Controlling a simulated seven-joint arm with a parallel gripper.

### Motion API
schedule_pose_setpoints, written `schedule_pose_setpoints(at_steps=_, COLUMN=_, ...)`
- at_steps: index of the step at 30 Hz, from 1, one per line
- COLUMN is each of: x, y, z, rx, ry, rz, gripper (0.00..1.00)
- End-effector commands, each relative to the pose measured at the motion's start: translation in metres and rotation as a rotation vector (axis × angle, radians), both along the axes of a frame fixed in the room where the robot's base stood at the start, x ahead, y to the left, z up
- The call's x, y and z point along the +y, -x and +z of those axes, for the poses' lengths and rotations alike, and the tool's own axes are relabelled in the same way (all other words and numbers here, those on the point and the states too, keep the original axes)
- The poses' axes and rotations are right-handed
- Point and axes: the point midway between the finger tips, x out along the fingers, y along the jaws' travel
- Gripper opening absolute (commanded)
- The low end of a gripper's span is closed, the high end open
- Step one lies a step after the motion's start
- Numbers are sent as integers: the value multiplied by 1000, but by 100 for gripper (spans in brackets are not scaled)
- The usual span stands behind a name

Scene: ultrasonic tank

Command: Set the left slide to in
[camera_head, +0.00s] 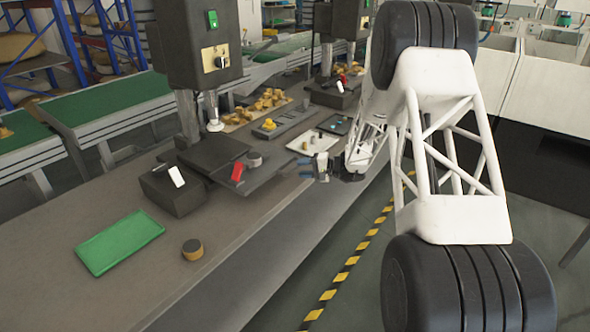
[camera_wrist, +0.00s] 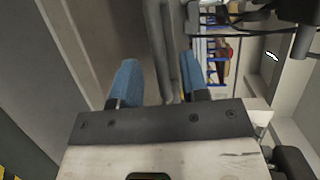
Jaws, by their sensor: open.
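My gripper (camera_head: 314,170) is at the front edge of the bench in the head view, right of the nearer machine. In the wrist view its two blue fingers (camera_wrist: 160,80) stand apart with nothing between them. I cannot tell for sure which part is the left slide. The nearer machine has a dark block with a white lever (camera_head: 176,176) and a red lever (camera_head: 237,172) beside it, both left of my gripper and apart from it. A similar pair, a white part (camera_head: 340,87) and a red part (camera_head: 345,79), shows at the farther machine.
A green tray (camera_head: 119,243) and a round brown-topped piece (camera_head: 192,249) lie on the near bench. A white tray (camera_head: 313,142) with small parts is just behind my gripper. Yellow pieces (camera_head: 262,104) lie farther back. The bench front left is mostly clear.

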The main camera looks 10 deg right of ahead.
Motion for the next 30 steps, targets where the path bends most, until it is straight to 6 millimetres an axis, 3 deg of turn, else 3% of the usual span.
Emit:
schedule_pose_setpoints(at_steps=9, x=27, y=-11, z=-6, rx=1, ry=1, rz=0, gripper=41)
schedule_pose_setpoints(at_steps=21, x=31, y=-13, z=-7, rx=1, ry=0, rz=-1, gripper=41)
schedule_pose_setpoints(at_steps=29, x=31, y=-13, z=-7, rx=0, ry=0, rz=0, gripper=1)
schedule_pose_setpoints(at_steps=30, x=31, y=-13, z=-7, rx=1, ry=0, rz=0, gripper=0)
